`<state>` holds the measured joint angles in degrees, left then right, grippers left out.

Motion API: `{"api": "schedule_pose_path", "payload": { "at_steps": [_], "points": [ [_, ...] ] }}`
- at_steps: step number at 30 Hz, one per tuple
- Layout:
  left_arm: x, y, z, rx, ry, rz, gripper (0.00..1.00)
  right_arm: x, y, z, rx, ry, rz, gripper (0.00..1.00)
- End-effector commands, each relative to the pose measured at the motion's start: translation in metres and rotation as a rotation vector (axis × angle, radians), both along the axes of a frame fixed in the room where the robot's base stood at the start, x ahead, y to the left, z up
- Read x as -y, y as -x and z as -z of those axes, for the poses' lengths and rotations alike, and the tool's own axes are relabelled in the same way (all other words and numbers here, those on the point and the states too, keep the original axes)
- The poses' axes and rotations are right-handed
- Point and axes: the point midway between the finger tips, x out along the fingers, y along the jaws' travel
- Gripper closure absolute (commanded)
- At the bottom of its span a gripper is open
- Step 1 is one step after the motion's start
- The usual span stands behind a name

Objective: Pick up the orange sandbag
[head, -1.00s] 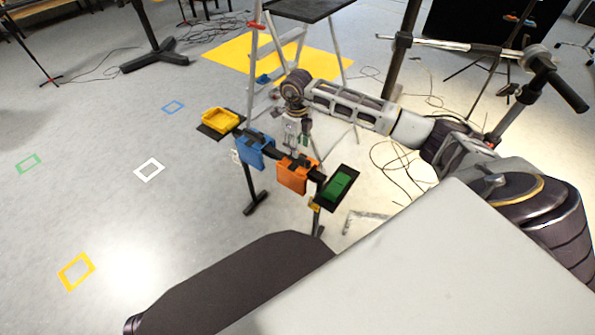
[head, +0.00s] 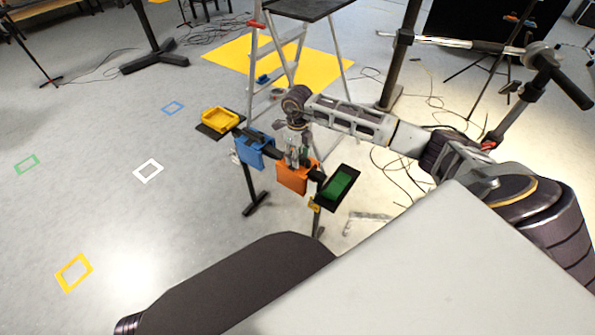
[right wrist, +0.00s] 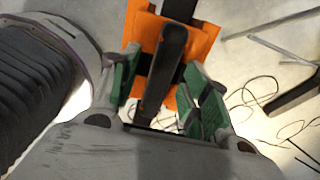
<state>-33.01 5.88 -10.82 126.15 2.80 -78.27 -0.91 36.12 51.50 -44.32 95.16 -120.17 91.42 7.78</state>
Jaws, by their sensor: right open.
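The orange sandbag (head: 292,179) hangs over the dark rail of the slider stand, between the blue sandbag (head: 251,151) and the green one (head: 338,186). My right gripper (head: 297,164) is just above and in front of its top in the head view and hides part of it. In the right wrist view the orange sandbag (right wrist: 187,37) shows beyond the open green-padded fingers (right wrist: 158,85). A dark bar or strap lies between the fingers; I cannot tell whether they touch it. My left gripper is out of view.
A yellow tray-like item (head: 219,120) sits on the stand's left end. A stepladder (head: 275,75) stands behind on a yellow floor patch (head: 222,52). Cables (head: 400,178) lie on the floor to the right.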

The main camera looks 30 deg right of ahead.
Motion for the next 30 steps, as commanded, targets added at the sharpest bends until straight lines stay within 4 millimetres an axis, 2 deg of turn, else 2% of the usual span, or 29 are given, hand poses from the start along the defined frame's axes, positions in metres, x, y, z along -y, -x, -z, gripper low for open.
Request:
{"api": "schedule_pose_path", "payload": {
  "at_steps": [4,17,28,30],
  "points": [
    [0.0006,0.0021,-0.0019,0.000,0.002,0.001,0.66,0.0000,0.0002,0.0070,-0.001,0.000,0.000,0.54],
    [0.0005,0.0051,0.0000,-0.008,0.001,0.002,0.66,0.0003,0.0001,0.0066,-0.001,0.001,0.000,0.54],
    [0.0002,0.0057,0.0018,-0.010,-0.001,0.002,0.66,0.0004,0.0002,0.0065,-0.001,0.001,0.000,1.00],
    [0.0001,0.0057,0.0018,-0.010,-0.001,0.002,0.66,0.0004,0.0002,0.0065,-0.001,0.001,0.000,1.00]
  ]
}}
